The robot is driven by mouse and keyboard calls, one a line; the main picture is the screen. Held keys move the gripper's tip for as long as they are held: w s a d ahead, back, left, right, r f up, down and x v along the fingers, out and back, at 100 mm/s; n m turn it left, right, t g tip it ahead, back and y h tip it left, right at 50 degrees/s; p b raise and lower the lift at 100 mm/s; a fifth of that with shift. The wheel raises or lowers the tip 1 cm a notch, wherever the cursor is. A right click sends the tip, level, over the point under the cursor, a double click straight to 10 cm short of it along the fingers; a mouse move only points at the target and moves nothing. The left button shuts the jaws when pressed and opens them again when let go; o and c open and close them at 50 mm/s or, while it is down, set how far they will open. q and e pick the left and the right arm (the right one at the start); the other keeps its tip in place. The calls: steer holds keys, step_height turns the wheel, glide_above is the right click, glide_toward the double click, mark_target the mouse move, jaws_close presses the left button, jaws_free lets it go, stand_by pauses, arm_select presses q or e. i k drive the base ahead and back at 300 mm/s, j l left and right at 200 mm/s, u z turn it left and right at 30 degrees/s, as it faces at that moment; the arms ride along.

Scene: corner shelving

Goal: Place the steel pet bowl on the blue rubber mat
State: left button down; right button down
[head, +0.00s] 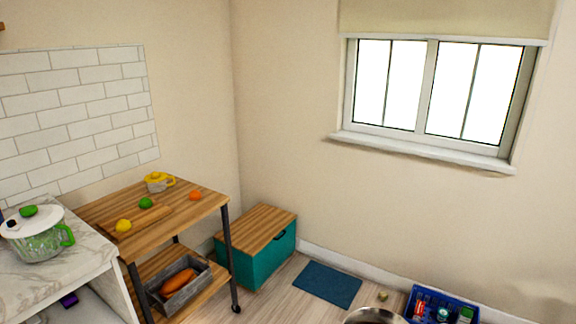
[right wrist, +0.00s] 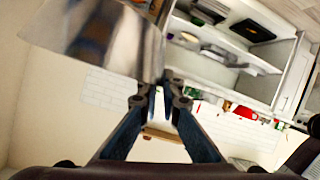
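The steel pet bowl (head: 374,316) shows only as a shiny rim at the bottom edge of the head view; the rest is cut off. In the right wrist view the bowl (right wrist: 105,45) is a large curved metal wall at upper left. My right gripper (right wrist: 166,82) has its fingers close together at the bowl's edge and appears shut on its rim. The blue rubber mat (head: 328,284) lies flat and bare on the floor by the wall, beyond the bowl and to its left in the head view. My left gripper is in neither view.
A teal box with a wooden lid (head: 262,262) stands left of the mat. A blue crate (head: 455,301) with several items stands to its right, with a small roundish object (head: 382,296) between. A wooden trolley (head: 215,203) stands further left. Light floor shows in front of the mat.

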mark_target(332, 283)
steer(key=i+l+z, duration=0.2)
steer(key=i+z, duration=0.25)
steer(key=i, duration=0.35)
steer(key=i+j+z, duration=0.1)
steer(key=i+z, duration=0.3)
steer(key=i, duration=0.4)
